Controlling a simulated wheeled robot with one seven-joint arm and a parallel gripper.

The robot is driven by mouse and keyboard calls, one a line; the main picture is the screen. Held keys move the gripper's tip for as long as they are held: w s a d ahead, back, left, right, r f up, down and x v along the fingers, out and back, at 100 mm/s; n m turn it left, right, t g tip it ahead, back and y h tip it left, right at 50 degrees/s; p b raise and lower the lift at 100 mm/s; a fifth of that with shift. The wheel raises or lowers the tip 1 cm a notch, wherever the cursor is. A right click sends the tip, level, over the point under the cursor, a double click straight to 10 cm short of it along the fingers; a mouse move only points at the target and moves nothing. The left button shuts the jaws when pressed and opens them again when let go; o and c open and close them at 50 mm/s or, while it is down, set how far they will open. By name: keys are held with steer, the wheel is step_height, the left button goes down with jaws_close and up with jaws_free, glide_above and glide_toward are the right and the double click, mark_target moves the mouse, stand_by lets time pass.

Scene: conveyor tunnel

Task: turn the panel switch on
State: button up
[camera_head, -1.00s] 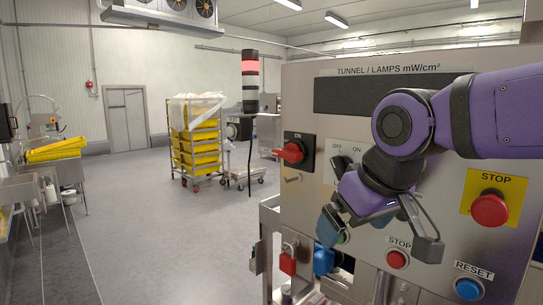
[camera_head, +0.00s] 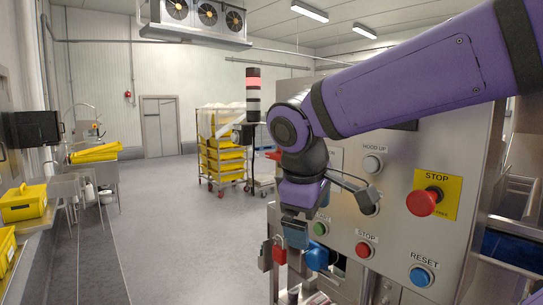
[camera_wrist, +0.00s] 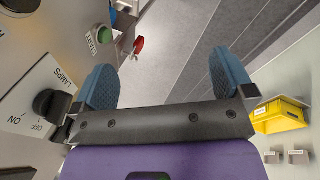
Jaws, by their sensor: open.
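In the wrist view a black rotary knob (camera_wrist: 57,105) sits on a white plate marked OFF, ON and LAMPS, on the grey control panel (camera_wrist: 40,30). Which mark it points to is unclear. In the head view my arm hides this knob. My gripper (camera_wrist: 163,65) is open and empty, its two blue fingertips apart. The left fingertip is close beside the knob; I cannot tell whether they touch. In the head view my gripper (camera_head: 330,212) hangs in front of the panel (camera_head: 395,235). A red handle (camera_head: 274,155) shows partly behind my arm at the panel's left edge.
The panel also bears a red STOP mushroom button (camera_head: 423,202), a smaller red stop button (camera_head: 364,250), a green button (camera_head: 320,229) and a blue RESET button (camera_head: 420,276). A red padlock (camera_head: 279,255) hangs below. Open floor lies left, with a cart of yellow crates (camera_head: 222,160) behind.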

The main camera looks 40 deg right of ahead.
steer(key=n+g+h, duration=0.1)
steer(key=n+h, duration=1.2)
steer(key=h, duration=0.2)
glide_toward(272, 154)
steer(key=shift+n, duration=0.3)
steer(key=d, duration=1.1)
steer(key=shift+w+d+r, duration=0.15)
steer(key=shift+w, duration=0.05)
steer(key=c, duration=0.8)
